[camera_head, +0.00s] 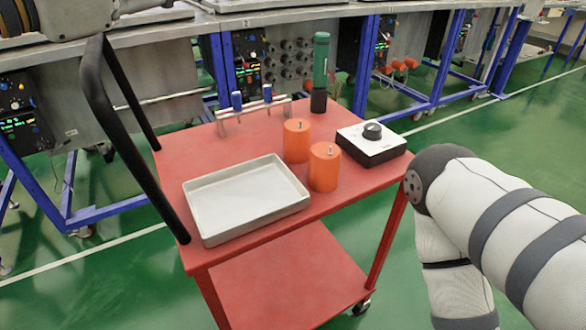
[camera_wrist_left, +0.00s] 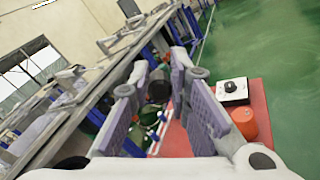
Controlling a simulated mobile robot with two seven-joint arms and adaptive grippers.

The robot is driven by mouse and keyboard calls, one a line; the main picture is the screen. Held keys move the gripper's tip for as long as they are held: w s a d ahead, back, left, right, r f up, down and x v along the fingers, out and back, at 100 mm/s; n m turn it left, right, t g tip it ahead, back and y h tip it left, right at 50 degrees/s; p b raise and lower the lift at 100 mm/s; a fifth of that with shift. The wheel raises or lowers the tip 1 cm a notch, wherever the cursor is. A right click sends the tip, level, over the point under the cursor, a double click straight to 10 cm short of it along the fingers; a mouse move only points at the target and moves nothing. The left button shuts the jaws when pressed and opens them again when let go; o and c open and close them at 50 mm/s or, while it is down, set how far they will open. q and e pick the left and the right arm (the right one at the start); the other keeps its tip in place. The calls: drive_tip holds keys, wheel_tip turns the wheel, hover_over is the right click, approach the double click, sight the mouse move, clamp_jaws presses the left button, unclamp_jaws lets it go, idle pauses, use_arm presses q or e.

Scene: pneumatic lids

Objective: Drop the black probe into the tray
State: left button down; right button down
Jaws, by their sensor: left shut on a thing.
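The shallow pale metal tray (camera_head: 215,228) lies empty on the near left part of the red cart's top. My left gripper (camera_wrist_left: 160,76) shows in the left wrist view, with its two pads on either side of a black rounded piece, the black probe (camera_wrist_left: 158,90). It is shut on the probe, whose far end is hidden. The left gripper and the probe are out of the head view; only part of my left arm (camera_head: 75,15) shows at its top left. My right arm (camera_head: 500,215) is at the right; its gripper is not seen.
On the red cart (camera_head: 180,158) stand two orange cylinders (camera_head: 325,168), a white-and-black knob box (camera_head: 371,146), a green upright cylinder (camera_head: 320,60) with a black base, and a small rack (camera_head: 250,107) with blue-handled pieces. A black handle (camera_head: 125,140) rises at the cart's left. Workbenches stand behind.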

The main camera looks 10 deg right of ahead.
use_arm(q)
drive_tip(key=c, duration=1.4)
unclamp_jaws()
drive_tip(key=shift+c, duration=0.2)
drive_tip(key=v, duration=1.2)
